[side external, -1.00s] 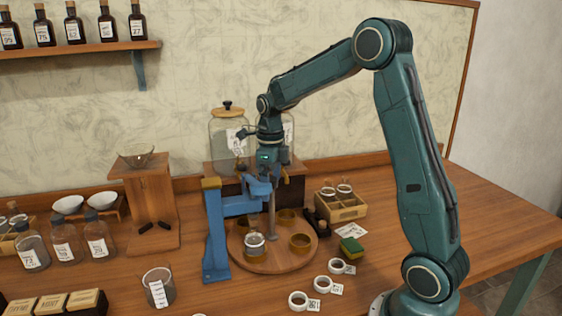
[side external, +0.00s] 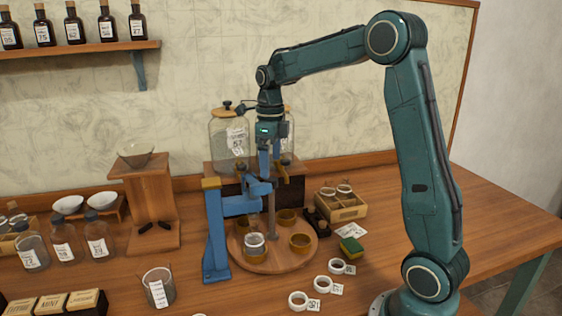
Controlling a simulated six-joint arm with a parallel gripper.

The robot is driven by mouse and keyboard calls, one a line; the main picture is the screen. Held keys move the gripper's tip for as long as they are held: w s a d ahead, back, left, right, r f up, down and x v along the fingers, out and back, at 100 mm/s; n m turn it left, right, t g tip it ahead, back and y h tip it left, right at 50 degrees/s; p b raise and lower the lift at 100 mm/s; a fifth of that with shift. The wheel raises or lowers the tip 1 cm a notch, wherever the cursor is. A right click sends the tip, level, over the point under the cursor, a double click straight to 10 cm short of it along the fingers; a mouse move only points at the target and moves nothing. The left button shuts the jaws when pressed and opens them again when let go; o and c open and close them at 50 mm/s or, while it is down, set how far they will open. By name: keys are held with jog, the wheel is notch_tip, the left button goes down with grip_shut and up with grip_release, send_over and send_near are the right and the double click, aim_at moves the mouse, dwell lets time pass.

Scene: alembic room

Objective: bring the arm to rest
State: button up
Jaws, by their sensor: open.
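My gripper (side external: 272,173) hangs pointing down from my arm, above the far part of a round wooden turntable (side external: 285,266). Its two fingers are apart and I see nothing held between them. It is close to the arm of a blue stand (side external: 215,235) that reaches over the turntable; whether they touch I cannot tell. Several brass ring holders, one of them an empty-looking brass cup (side external: 300,243), sit on the turntable. A glass vessel (side external: 254,241) stands in the front left holder.
Large glass jars (side external: 230,140) stand behind my gripper. A wooden crate (side external: 345,212), a green sponge (side external: 351,246) and white tape rolls (side external: 298,301) lie to the right. A beaker (side external: 158,287) and labelled jars (side external: 99,240) stand left. The table's right side is clear.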

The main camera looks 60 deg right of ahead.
jog(key=shift+a+r, duration=0.1)
dwell(0.3)
jog(key=shift+s+a+r+n, duration=0.3)
jog(key=shift+a+r+n, duration=0.1)
jog(key=shift+n, duration=0.2)
jog(key=s+a+r+n+t, duration=0.3)
jog(key=s+a+r+n, duration=0.2)
jog(key=s+a+n, duration=0.75)
jog(key=s+a+f+n+t, duration=0.2)
jog(key=s+n, duration=0.7)
jog(key=n, duration=1)
jog(key=shift+s+a+f+t, duration=0.15)
jog(key=shift+a+f+t, duration=0.2)
jog(key=shift+f, duration=0.2)
